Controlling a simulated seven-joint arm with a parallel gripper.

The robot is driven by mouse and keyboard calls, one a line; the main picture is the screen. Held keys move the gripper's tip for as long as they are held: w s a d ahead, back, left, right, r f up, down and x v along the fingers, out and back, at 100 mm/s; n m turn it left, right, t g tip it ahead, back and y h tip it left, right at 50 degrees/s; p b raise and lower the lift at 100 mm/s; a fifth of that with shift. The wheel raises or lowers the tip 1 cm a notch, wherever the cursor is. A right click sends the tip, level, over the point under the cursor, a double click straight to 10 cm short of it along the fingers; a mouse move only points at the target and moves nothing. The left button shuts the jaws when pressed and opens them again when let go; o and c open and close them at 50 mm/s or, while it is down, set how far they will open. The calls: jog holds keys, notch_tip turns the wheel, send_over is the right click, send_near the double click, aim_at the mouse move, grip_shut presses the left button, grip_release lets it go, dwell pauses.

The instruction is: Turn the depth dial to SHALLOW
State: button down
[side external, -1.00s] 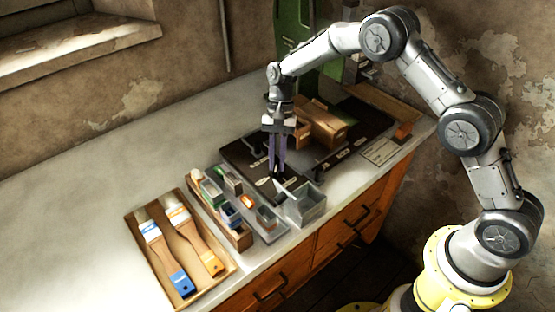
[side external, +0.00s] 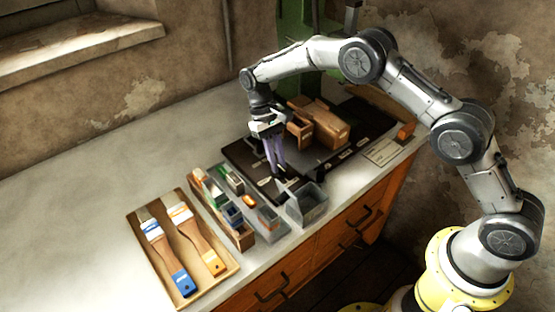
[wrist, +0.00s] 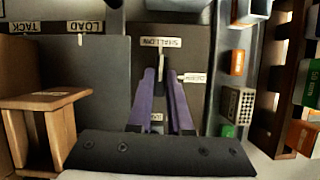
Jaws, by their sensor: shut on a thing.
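My gripper (wrist: 161,72) has two purple fingers, shut on the small dark depth dial (wrist: 159,62) on the black plate. In the wrist view the SHALLOW label (wrist: 162,42) lies just beyond the fingertips and reads upside down. A second small label (wrist: 195,77) lies to their right and a third (wrist: 157,117) shows between the fingers; I cannot read either clearly. The fingers hide most of the dial, so I cannot tell where it points. In the side external view my gripper (side external: 276,176) reaches down to the plate's front part.
Wooden boxes (side external: 318,125) stand behind my gripper. A grey open bin (side external: 307,207) is close on its right front, with small parts bins (side external: 222,205) to the left. A tray with two brushes (side external: 180,245) lies farther left. TACK (wrist: 18,27) and LOAD (wrist: 84,27) labels show in the wrist view.

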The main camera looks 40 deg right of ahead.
jog(key=shift+r+n, duration=0.1)
jog(key=shift+n, duration=0.3)
jog(key=c, duration=0.8)
grip_release()
jog(key=shift+c, duration=0.2)
jog(key=v, duration=1.3)
jog(key=shift+a+r, duration=0.15)
jog(key=shift+r, duration=0.15)
jog(key=shift+w, duration=0.1)
